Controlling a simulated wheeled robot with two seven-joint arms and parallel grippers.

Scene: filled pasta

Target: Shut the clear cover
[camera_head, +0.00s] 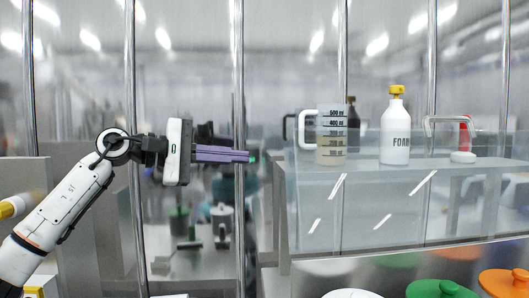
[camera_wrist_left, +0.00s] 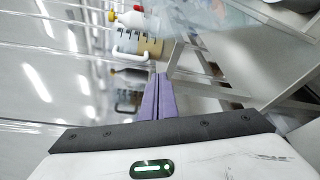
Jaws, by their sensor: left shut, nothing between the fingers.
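A clear cover (camera_head: 345,215) shows at the right of the head view as a see-through panel with bright glints, below a shelf-like top and above several round coloured lids. Its exact edges and tilt are hard to make out. My left gripper (camera_head: 247,156) has purple fingers held together and empty, pointing right. Its tips are level with the top of the clear panel and appear a little left of it, apart as far as I can tell. The closed fingers also show in the left wrist view (camera_wrist_left: 160,78). My right gripper is not in view.
On the top stand a measuring jug (camera_head: 331,140) with yellowish liquid, a white bottle (camera_head: 395,130) marked FOAM and a white handled item (camera_head: 461,157). Green (camera_head: 440,289) and orange (camera_head: 507,284) lids lie below. Upright metal posts (camera_head: 238,80) stand near my left arm.

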